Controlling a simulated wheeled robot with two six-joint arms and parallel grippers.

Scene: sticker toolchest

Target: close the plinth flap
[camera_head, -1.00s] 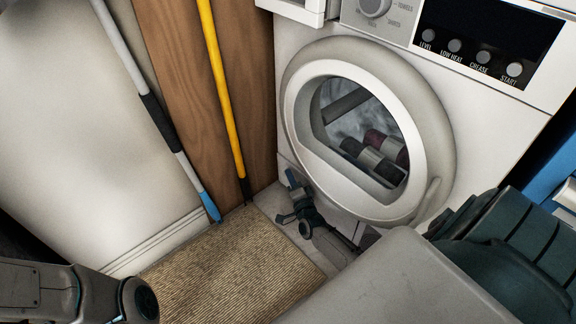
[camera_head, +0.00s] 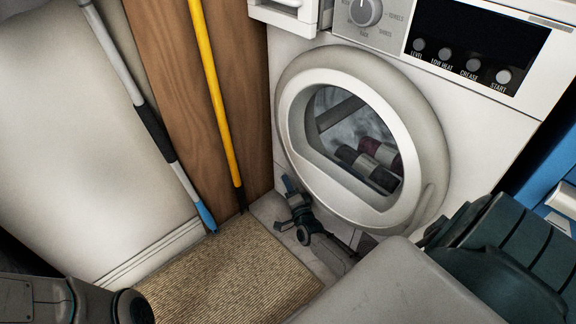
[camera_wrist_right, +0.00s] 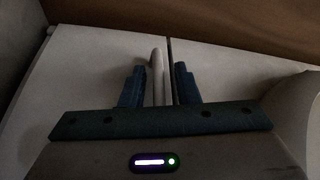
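The white machine (camera_head: 460,130) with a round door (camera_head: 421,190) stands ahead; its low front is partly hidden by my right arm in the head view. My right gripper (camera_head: 286,203) is low down by the machine's left bottom corner. In the right wrist view its two blue fingers (camera_wrist_right: 160,72) are apart, with a thin pale upright piece (camera_wrist_right: 158,62) between them. Gaps show beside this piece. White panels (camera_wrist_right: 90,75) lie beyond, split by a dark seam. I cannot tell which part is the plinth flap. My left gripper is out of view; only its arm shows at bottom left.
A woven mat (camera_head: 225,265) lies on the floor left of the right gripper. A yellow pole (camera_head: 214,90) leans on a wooden panel (camera_head: 160,60), and a grey pole with a blue end (camera_head: 150,120) leans beside it. A blue object (camera_head: 555,170) stands at the right edge.

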